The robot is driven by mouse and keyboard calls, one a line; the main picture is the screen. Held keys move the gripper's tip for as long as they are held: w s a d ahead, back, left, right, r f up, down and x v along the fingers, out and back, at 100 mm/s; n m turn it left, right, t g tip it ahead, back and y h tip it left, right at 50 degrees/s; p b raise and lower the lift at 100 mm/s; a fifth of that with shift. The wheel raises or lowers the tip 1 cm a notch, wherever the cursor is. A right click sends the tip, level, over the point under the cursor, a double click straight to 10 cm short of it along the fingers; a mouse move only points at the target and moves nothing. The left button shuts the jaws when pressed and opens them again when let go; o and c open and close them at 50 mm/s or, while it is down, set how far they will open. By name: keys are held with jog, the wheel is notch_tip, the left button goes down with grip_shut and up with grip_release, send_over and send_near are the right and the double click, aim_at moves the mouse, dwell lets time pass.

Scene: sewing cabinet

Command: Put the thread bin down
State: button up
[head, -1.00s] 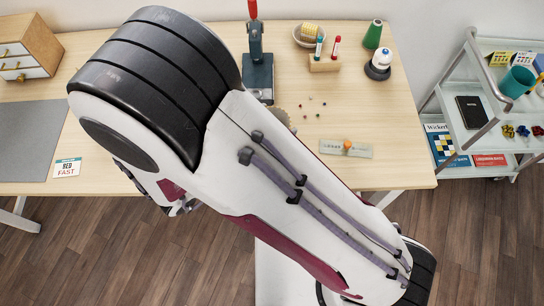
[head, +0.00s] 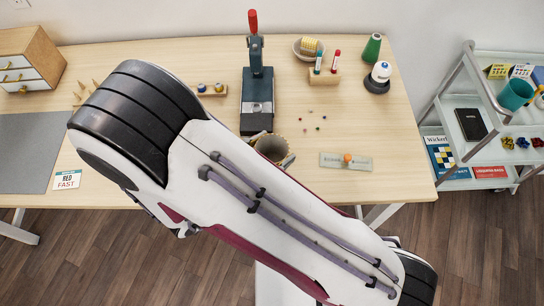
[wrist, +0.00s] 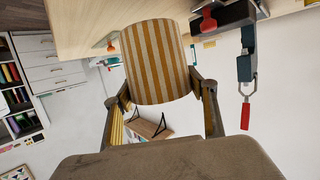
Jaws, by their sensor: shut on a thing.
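The thread bin is a round cup with orange and cream stripes (wrist: 158,62). In the wrist view it sits between the two fingers of my gripper (wrist: 166,92), which is shut on it. In the head view the bin's open top (head: 270,147) shows just past my arm, in front of the press; my arm hides its lower part. It looks upright and its inside looks dark. A fingertip shows at its right rim. I cannot tell whether its base touches the table (head: 400,160).
A dark press with a red handle (head: 257,92) stands close behind the bin. Small beads (head: 318,122) lie to its right, with a grey strip with an orange knob (head: 346,162). A spool holder (head: 211,90) is left of the press.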

aim_at(282, 152)
jog(key=shift+f, duration=0.1)
dwell(0.3)
jog(key=shift+f, duration=2)
jog(key=shift+f, duration=0.15)
jog(key=o, duration=1.1)
jog(key=shift+o, duration=0.2)
jog(key=shift+s+r, duration=0.1)
jog(key=shift+r, duration=0.1)
jog(key=v, duration=1.2)
